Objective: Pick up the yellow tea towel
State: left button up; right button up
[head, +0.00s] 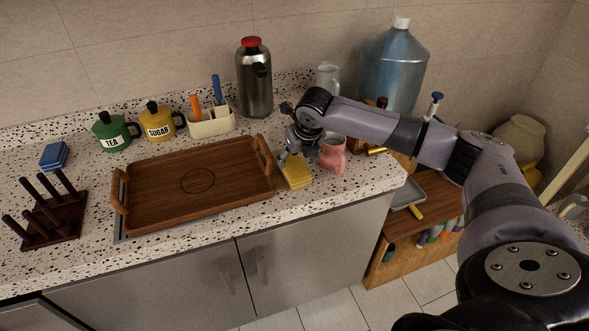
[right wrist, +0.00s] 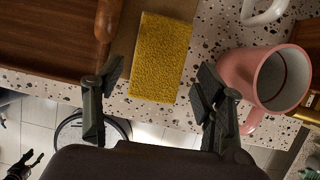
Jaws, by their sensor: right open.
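The yellow tea towel (head: 296,170) lies folded into a small block on the speckled counter, between the wooden tray and the pink mug. In the right wrist view the towel (right wrist: 160,57) shows between my finger pads, its textured top facing the camera. My right gripper (head: 301,151) is over the towel's far end in the head view and hides part of it. In the right wrist view the right gripper (right wrist: 157,82) is open, one finger on each side of the towel, with nothing held. My left gripper does not show in the head view.
The wooden tray (head: 165,188) with raised handles is close on the towel's left. The pink mug (head: 333,153) is close on its right, near a finger in the wrist view. A steel flask (head: 255,85) and a water bottle (head: 398,65) stand behind. The counter's front edge is near.

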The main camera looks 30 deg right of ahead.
aim_at(295, 166)
jog(key=shift+w+f, duration=0.2)
jog(key=shift+f, duration=0.3)
jog(key=p+x, duration=0.1)
jog(key=x, duration=0.2)
jog(key=shift+f+p, duration=0.3)
jog(key=shift+w+d+f, duration=0.1)
jog(key=shift+w+f, duration=0.15)
jog(key=shift+f, duration=0.15)
jog(key=shift+f, duration=0.25)
jog(key=shift+c, duration=0.4)
jog(key=c, duration=0.9)
jog(key=shift+o, duration=0.2)
jog(key=shift+r, duration=0.15)
notch_tip(295, 166, up, 20)
jog(key=b, duration=0.2)
jog(key=shift+b, duration=0.4)
